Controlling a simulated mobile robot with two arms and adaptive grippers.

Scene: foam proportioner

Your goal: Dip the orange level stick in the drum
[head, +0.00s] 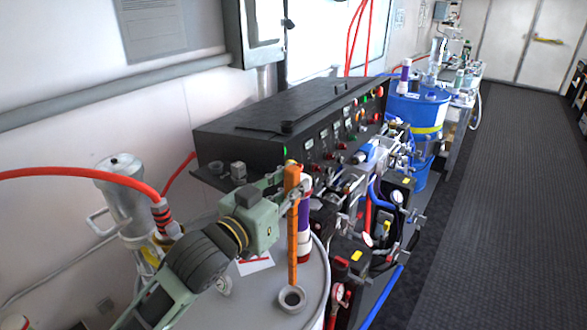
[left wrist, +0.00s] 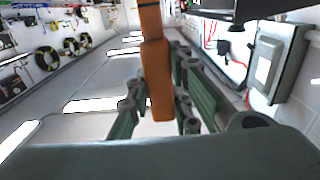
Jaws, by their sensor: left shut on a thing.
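The orange level stick (head: 293,230) stands upright in the head view. My left gripper (head: 293,185) is shut on its upper part. The stick also shows between the fingers in the left wrist view (left wrist: 157,70). Its lower end is at the grey ring-shaped opening (head: 292,298) on top of the pale grey drum (head: 262,300). I cannot tell whether the tip is inside the opening or just above it. My right gripper is not in view.
A white and purple cylinder (head: 304,235) stands close behind the stick. A silver canister (head: 125,190) with a red hose (head: 80,172) is at the left. A black control panel (head: 270,130) and dense valves and hoses lie behind and right. The dark floor (head: 490,220) is clear.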

